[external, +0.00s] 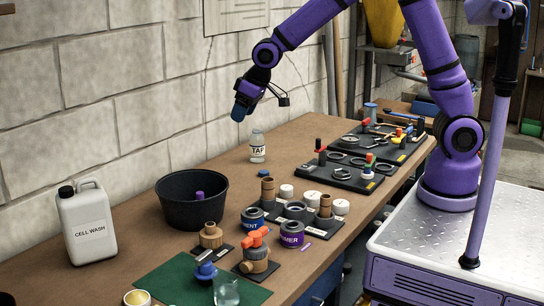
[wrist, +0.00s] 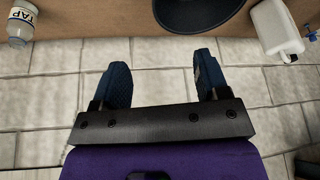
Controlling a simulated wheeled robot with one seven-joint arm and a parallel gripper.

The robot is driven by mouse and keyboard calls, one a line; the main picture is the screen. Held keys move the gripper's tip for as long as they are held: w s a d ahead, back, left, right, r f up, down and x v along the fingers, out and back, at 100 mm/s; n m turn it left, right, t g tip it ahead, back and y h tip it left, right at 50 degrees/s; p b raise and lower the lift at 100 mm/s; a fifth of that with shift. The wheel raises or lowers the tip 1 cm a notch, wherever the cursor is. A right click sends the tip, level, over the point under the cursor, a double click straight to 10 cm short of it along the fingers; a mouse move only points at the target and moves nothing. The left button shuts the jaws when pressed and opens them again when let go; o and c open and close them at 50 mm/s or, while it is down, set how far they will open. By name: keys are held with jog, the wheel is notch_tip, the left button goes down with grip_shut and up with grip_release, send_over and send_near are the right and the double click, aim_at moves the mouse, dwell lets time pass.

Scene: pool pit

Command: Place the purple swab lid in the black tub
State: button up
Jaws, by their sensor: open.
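The black tub (external: 170,212) stands on the wooden bench near the wall; its rim also shows at the top of the wrist view (wrist: 200,14). A small purple piece (external: 199,196), which looks like the swab lid, shows inside the tub, with its lower part hidden by the tub's near wall. My gripper (external: 238,112) is raised above the back of the bench near the wall, well above and right of the tub. In the wrist view my gripper (wrist: 160,75) has its two blue fingers apart, with nothing between them.
A white cell wash jug (external: 86,222) stands left of the tub. A TAP bottle (external: 257,147) stands below my gripper. A primer can (external: 291,235) and other cans and fittings crowd the front bench. A green mat (external: 175,284) lies at the near end.

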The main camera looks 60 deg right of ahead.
jog(key=s+d+r+m, duration=0.2)
jog(key=s+d+r, duration=1.1)
jog(key=d, duration=0.2)
jog(key=s+d, duration=0.4)
jog(key=s, duration=0.6)
jog(key=s+d+r+m+h, duration=0.1)
jog(key=s+d, duration=0.4)
jog(key=s, duration=0.6)
jog(key=shift+s+d+t+h, duration=0.25)
jog(key=shift+s+t+h, duration=0.05)
jog(key=shift+t, duration=0.1)
jog(key=shift+r, duration=0.1)
